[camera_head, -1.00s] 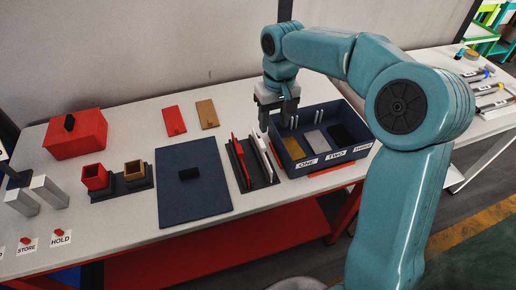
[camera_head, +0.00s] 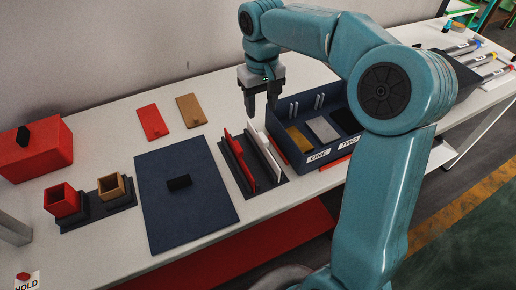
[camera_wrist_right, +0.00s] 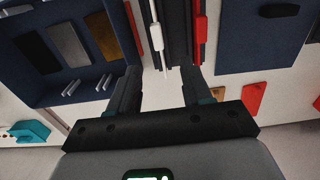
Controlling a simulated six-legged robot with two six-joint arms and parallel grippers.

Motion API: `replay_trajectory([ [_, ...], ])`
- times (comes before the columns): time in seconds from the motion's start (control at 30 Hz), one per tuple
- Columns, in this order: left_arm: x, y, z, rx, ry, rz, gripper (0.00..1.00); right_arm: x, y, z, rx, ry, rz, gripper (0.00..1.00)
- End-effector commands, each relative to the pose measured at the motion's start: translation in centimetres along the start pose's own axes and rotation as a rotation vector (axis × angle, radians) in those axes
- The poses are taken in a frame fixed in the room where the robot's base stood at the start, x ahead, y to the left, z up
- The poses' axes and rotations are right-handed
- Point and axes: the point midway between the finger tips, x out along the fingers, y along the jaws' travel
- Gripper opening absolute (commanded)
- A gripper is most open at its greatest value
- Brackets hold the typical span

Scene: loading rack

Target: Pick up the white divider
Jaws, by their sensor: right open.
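The white divider (camera_head: 266,152) stands upright in a dark slotted rack (camera_head: 240,184), to the right of a red divider (camera_head: 238,160). My right gripper (camera_head: 262,108) is open and empty, above the far end of the rack, near the white divider's back end. In the right wrist view the white divider (camera_wrist_right: 156,36) lies ahead of the open fingers (camera_wrist_right: 163,74), roughly between their lines, and the red divider (camera_wrist_right: 200,32) is to its right. Contact between fingers and divider does not show. My left gripper is not in view.
A blue tray (camera_head: 322,163) with labelled compartments stands close to the right of the rack. A dark blue board (camera_head: 205,212) lies to its left. Red and tan plates (camera_head: 152,122) lie behind. A red box (camera_head: 45,158) and two small square cups (camera_head: 110,186) are farther left.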

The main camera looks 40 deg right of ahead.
Motion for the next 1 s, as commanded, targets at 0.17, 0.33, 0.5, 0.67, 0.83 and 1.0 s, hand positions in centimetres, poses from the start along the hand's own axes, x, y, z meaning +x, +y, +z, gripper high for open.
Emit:
replay_trajectory([
  [0.17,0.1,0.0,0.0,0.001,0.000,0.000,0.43,4.4,0.1,0.4,0.001,-0.006,0.001,0.49],
  [0.33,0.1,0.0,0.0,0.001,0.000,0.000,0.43,7.4,0.0,0.4,0.000,-0.003,0.001,0.49],
  [0.5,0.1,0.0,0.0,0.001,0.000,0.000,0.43,8.7,-0.1,0.4,0.001,-0.003,0.001,0.49],
  [0.67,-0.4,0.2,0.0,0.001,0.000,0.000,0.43,10.8,-0.3,0.7,0.000,-0.005,0.000,0.49],
  [0.83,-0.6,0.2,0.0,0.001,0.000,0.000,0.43,13.3,-0.3,0.7,0.001,-0.004,0.000,0.49],
  [1.0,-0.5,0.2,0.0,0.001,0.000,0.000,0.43,13.7,-0.3,0.5,0.000,0.000,0.000,0.49],
])
